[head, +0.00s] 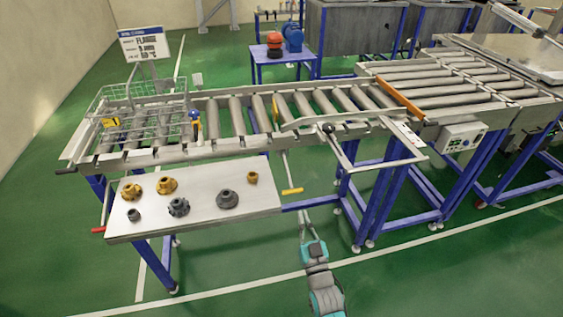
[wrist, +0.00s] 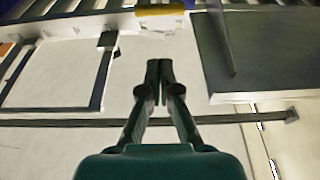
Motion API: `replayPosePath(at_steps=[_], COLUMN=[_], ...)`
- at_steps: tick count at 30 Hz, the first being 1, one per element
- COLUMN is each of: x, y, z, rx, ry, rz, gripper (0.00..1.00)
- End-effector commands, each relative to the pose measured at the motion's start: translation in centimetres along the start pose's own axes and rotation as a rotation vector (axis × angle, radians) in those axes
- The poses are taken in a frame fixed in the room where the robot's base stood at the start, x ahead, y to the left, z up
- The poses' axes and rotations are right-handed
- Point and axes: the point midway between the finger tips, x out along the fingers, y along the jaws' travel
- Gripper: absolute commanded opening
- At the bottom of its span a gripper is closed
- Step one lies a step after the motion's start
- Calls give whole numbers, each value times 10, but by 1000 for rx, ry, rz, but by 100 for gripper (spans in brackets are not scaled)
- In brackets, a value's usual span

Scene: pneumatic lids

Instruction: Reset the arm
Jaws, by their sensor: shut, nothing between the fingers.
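My gripper (head: 303,216) is in the head view at the lower middle, at the end of my teal and grey arm. It is above the green floor, to the right of the front table and in front of the roller conveyor. In the wrist view my gripper (wrist: 160,68) has its two dark fingers together, with nothing between them. The fingertips appear clear of any surface, though their exact height is hard to tell.
The front table (head: 240,198) holds several yellow and dark flanged parts. A yellow-ended handle (head: 291,191) hangs from the roller conveyor (head: 235,115), close beyond my gripper. A wire basket (head: 150,125) sits at the conveyor's left. Open floor (head: 420,280) lies to the right.

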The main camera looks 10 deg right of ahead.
Motion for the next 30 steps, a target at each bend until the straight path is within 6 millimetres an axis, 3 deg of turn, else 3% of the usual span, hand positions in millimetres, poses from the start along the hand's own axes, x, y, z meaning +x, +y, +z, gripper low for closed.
replayPosePath(at_steps=[5, 8, 14, 20, 30], x=[-6, -26, -102, -179, -292], y=[0, 0, 1, 2, 2], z=[1, 5, 9, 0, -39], rx=[0, -1, -6, -10, -15], ry=[-6, -27, -101, -180, -314], rz=[0, 0, 0, 1, 1], gripper=[0, 0, 0, 0, 0])
